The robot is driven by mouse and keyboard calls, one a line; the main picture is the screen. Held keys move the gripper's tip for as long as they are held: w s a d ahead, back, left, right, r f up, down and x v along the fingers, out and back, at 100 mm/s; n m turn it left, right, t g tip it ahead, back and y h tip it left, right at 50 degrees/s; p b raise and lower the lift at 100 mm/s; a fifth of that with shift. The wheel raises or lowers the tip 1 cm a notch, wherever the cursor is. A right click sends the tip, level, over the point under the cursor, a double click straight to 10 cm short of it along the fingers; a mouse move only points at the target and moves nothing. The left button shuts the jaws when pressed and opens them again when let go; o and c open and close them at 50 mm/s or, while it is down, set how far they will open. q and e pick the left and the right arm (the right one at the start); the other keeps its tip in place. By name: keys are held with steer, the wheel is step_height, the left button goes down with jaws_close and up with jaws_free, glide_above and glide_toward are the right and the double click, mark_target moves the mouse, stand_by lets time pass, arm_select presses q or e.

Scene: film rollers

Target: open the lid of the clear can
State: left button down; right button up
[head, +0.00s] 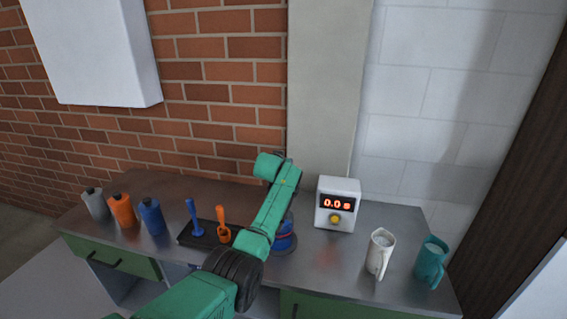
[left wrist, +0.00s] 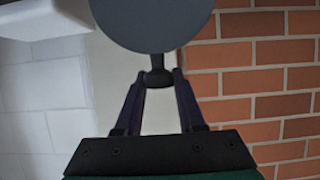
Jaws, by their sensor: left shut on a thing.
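A round dark grey lid (left wrist: 152,22) with a short dark knob fills the top middle of the left wrist view. My left gripper (left wrist: 157,78) is shut on that knob, one finger on each side. In the head view my green left arm comes in from the lower left and hides its own fingers and the lid. A blue and red round body (head: 286,238) stands on the bench, partly behind my arm. I cannot tell whether it is the clear can or whether the lid is apart from it. My right gripper is in neither view.
A white timer (head: 337,204) reads 0.0. A white jug (head: 380,252) and teal jug (head: 431,262) stand right. Grey, orange and blue bottles (head: 151,217) stand left, near a dark tray (head: 190,241) with blue and orange tools. Bare bench (head: 325,272) shows before the timer.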

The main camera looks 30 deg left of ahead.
arm_select(q)
steer(key=shift+f, duration=0.45)
steer(key=c, duration=0.6)
jaws_free()
steer(key=shift+o, duration=0.4)
steer(key=shift+w+f, duration=0.1)
steer(key=shift+w, duration=0.1)
steer(key=shift+w+a, duration=0.15)
steer(key=shift+w, duration=0.05)
steer(key=shift+v, duration=1)
steer(key=b+v, duration=0.2)
steer(key=v, duration=1)
steer(key=shift+s+b, duration=0.2)
steer(key=shift+b, duration=0.1)
